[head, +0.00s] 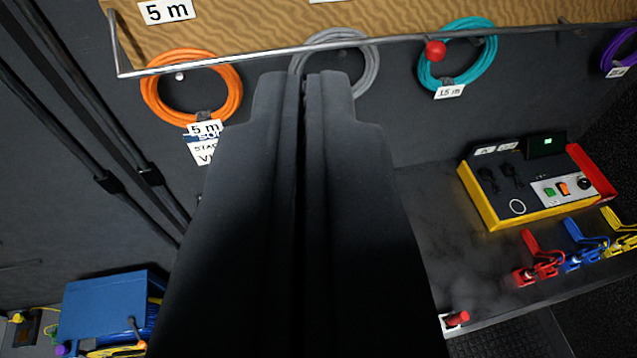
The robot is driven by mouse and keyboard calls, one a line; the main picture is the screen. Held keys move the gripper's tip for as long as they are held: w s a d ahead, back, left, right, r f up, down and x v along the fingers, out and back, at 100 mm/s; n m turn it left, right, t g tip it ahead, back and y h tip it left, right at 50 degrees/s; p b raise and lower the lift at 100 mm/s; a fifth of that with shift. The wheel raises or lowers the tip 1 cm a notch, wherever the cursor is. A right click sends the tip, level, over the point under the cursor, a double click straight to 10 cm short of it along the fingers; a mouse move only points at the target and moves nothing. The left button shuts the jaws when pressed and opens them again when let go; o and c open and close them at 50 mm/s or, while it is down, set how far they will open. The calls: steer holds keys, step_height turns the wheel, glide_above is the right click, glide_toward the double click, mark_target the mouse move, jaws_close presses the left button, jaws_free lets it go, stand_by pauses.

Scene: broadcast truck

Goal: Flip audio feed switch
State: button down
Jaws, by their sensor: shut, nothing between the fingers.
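My gripper (304,84) fills the middle of the view, its two dark fingers shut together and empty. The tips overlap the grey cable coil in the picture; I cannot tell whether they touch. No label in view reads audio feed. A red switch-like part (457,318) on a small white plate sits at the bench's front edge, right of my gripper and partly cut off by it. A yellow and red control box (486,204) on the bench at right has a panel with a green and an orange button, a black knob and a small green-lit screen.
Orange (150,98), grey (368,75) and teal (426,72) cable coils hang below a wooden shelf (250,28) with a metal rail. Red (540,262) and blue (584,250) clamp-like pieces stand before the box. A blue case (105,308) is at lower left. Bare bench (435,235) lies left of the box.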

steer(key=w+f+g+b, duration=0.1)
steer(key=w+f+g, duration=0.1)
steer(key=w+f, duration=0.45)
steer(key=w+d+f+n+g+b, duration=0.1)
steer(key=w+f+b, duration=0.15)
steer(key=f, duration=0.75)
steer(key=w+f+g+b, duration=0.1)
steer(key=w+f+g, duration=0.1)
steer(key=w+f, duration=0.5)
step_height(320, 180, down, 26)
steer(key=w+d+n+g+y+b, duration=0.1)
steer(key=g+b, duration=0.1)
steer(key=g, duration=0.1)
steer(key=shift+w+d+b, duration=0.3)
steer(key=shift+w+b, duration=0.05)
steer(key=shift+w, duration=0.05)
steer(key=x, duration=0.9)
steer(key=shift+a+f+b, duration=0.2)
steer(key=shift+f+b, duration=0.05)
steer(key=shift+b, duration=0.15)
step_height(320, 180, down, 3)
steer(key=shift+r, duration=0.1)
steer(key=shift+s+f+b, duration=0.1)
steer(key=shift+f+b, duration=0.2)
steer(key=shift+f, duration=0.5)
